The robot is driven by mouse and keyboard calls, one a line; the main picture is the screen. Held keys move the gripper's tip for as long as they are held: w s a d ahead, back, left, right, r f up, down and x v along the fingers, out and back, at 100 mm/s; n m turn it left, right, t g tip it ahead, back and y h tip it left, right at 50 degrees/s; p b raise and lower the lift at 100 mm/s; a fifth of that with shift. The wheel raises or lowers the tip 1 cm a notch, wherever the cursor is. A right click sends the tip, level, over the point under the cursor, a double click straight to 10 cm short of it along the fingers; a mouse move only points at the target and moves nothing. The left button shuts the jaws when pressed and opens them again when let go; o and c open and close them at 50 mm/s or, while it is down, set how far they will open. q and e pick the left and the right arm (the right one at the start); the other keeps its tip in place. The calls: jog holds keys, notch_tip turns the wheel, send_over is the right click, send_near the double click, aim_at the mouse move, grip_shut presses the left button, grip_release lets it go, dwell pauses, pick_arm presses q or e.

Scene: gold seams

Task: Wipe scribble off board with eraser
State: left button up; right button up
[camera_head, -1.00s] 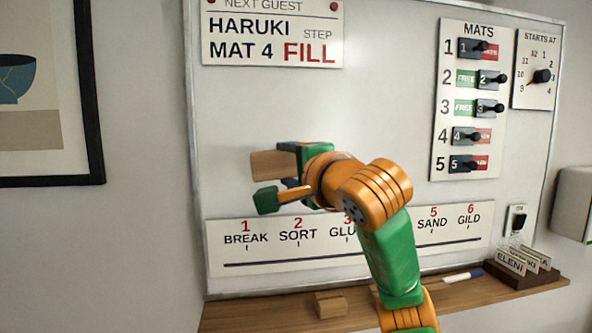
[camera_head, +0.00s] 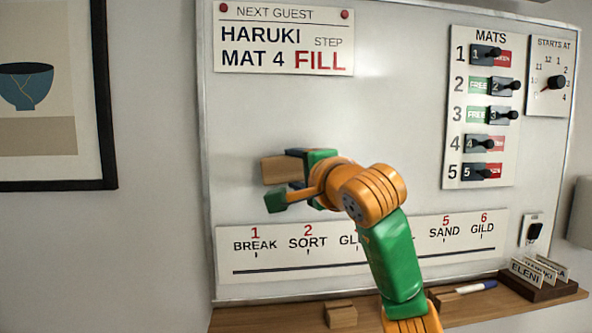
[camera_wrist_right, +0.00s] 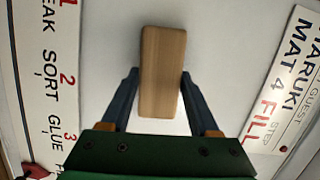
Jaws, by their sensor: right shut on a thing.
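A light wooden block (camera_head: 280,170), the eraser by its look, is held in front of the white board (camera_head: 400,110). My right gripper (camera_head: 294,168) is shut on it. In the right wrist view the block (camera_wrist_right: 163,65) sits between the two dark fingers (camera_wrist_right: 157,82) and points out past their tips. I cannot tell whether it touches the board. No scribble shows on the visible board; my gripper and arm hide part of the surface. My left gripper is not in view.
A step strip (camera_head: 300,264) lies below the gripper and the guest card (camera_head: 285,40) above it. The mats panel (camera_head: 480,110) is at right. The ledge (camera_head: 270,318) carries a small wooden block (camera_head: 341,315), a marker (camera_head: 477,287) and a name-card holder (camera_head: 545,286).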

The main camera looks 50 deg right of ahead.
jog(key=shift+w+d, duration=0.55)
jog(key=shift+w, duration=0.1)
jog(key=s+d, duration=0.2)
jog(key=d, duration=0.1)
jog(key=shift+s, duration=0.45)
jog(key=shift+d+r, duration=0.1)
jog(key=shift+d, duration=0.05)
jog(key=w+a+p, duration=0.2)
jog(key=shift+w+a+r, duration=0.15)
jog(key=shift+w+a, duration=0.1)
jog(key=shift+a, duration=0.15)
jog(key=shift+w+a, duration=0.25)
jog(key=shift+a, duration=0.05)
jog(key=shift+f, duration=0.2)
